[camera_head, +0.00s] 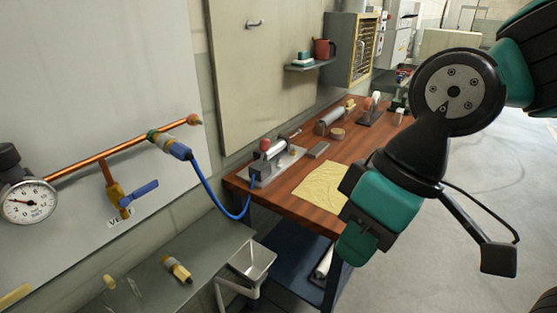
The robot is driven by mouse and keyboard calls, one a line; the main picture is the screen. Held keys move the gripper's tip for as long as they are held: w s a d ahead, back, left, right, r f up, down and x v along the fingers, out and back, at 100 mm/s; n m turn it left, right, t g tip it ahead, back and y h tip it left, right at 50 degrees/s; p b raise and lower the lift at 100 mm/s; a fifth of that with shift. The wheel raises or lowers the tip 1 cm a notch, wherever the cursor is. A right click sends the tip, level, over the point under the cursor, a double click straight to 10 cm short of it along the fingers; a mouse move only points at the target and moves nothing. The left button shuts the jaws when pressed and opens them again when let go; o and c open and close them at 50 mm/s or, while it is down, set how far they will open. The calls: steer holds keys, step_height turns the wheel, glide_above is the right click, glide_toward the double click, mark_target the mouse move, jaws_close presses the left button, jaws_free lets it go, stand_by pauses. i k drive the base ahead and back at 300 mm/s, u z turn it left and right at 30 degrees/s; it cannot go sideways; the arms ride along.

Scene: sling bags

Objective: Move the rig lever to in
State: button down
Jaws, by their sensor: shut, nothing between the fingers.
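The rig (268,168) stands on a pale plate at the left end of the wooden bench. It has a grey body and a blue hose joined to its front. A red knob (265,144) shows on its top left, seemingly the end of the rig lever; the lever's exact position is too small to tell. My gripper (357,243) is at the end of my teal and black arm, in front of the bench's right front edge. It is shut and empty, right of the rig and apart from it. Its fingertips are not clearly seen.
A yellow cloth (321,186) lies on the bench (283,206) between the rig and my arm. A blue hose (213,203) hangs from the copper pipe (130,147) to the rig. A gauge (28,202) and blue valve handle (139,192) are left. Open floor lies right.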

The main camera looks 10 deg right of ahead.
mark_target(265, 144)
steer(key=z, duration=1.8)
steer(key=i, duration=2.3)
steer(key=u, duration=1.9)
steer(key=i, duration=0.15)
steer(key=u, duration=0.3)
